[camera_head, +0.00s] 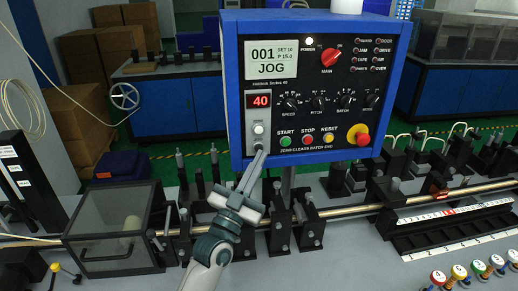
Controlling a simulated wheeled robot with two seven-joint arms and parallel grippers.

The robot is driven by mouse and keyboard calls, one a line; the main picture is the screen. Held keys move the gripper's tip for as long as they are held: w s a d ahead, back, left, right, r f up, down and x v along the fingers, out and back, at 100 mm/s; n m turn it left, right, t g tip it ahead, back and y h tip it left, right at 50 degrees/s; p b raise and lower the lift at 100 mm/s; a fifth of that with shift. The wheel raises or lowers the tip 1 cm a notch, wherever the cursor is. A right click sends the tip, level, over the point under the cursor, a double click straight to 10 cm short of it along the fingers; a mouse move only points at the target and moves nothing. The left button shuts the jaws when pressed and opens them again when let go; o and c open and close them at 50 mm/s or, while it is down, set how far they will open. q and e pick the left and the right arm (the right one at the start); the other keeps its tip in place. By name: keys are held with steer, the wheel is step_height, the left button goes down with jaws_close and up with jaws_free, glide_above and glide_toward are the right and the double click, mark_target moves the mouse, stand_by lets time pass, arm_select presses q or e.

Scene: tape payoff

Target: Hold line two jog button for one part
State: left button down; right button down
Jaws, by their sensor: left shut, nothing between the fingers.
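The blue-framed control panel (308,82) stands upright at the centre. Its screen (271,60) reads 001, SET 10, P 15.0 and JOG. A red number display (260,101) below it reads 40. A small white button (258,128) sits under that display, at the panel's lower left. No label naming a line two jog button is readable. My left gripper (260,151) is shut and empty, its tips pointing up at the panel's lower left edge just below the white button. Whether the tips touch the panel cannot be told. My right gripper is not in view.
Green START (286,141), red STOP (308,139) and yellow RESET (329,136) buttons lie right of the tips, then a large red knob (357,130). A clear-sided box (112,228) stands left. A copper-coloured rod (345,209) crosses the bench. Numbered coloured knobs (458,272) stand lower right.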

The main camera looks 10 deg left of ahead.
arm_select(q)
steer(key=s, duration=0.1)
steer(key=s+d+p, duration=0.1)
steer(key=s, duration=0.1)
steer(key=s+d+p, duration=0.1)
steer(key=shift+s, duration=0.35)
stand_by(0.3)
steer(key=shift+f, duration=0.1)
